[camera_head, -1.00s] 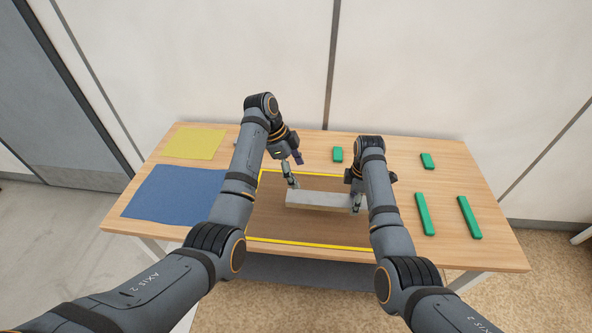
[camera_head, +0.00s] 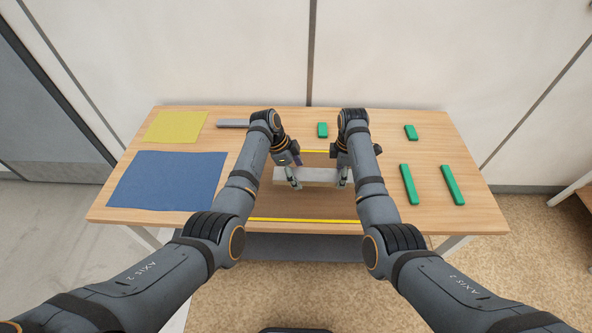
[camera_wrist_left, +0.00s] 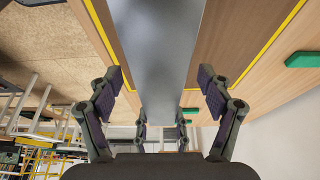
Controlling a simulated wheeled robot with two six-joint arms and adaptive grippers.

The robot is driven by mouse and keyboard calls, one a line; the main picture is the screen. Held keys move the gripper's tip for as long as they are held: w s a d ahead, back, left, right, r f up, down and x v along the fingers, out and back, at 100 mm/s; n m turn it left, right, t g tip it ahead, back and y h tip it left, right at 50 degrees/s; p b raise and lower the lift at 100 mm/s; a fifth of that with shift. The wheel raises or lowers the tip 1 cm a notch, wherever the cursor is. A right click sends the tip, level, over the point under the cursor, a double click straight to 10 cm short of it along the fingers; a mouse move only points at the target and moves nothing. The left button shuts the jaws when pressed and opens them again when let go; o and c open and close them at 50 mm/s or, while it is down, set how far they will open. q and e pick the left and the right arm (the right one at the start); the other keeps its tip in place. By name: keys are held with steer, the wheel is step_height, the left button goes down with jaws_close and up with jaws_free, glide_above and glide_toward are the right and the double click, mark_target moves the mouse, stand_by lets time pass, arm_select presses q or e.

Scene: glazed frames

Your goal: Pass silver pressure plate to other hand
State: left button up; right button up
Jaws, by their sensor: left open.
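The silver pressure plate (camera_head: 318,175), a long pale grey bar, lies crosswise between my two grippers in the head view. In the left wrist view the plate (camera_wrist_left: 160,60) runs lengthwise between the left fingers. My left gripper (camera_head: 292,180) is open, its fingers on either side of the plate's left part, with a gap on each side. My right gripper (camera_head: 343,178) is at the plate's right end; its fingers, seen beyond the plate in the left wrist view (camera_wrist_left: 161,132), press close on both edges and look shut on it.
Under the plate is a brownish pane with a yellow border (camera_head: 305,220). A blue sheet (camera_head: 168,181) and a yellow sheet (camera_head: 176,127) lie at left. A grey bar (camera_head: 232,123) lies at the back. Several green blocks (camera_head: 408,184) are at right and back.

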arm_select(q)
steer(key=c, duration=1.4)
arm_select(e)
steer(key=o, duration=1.1)
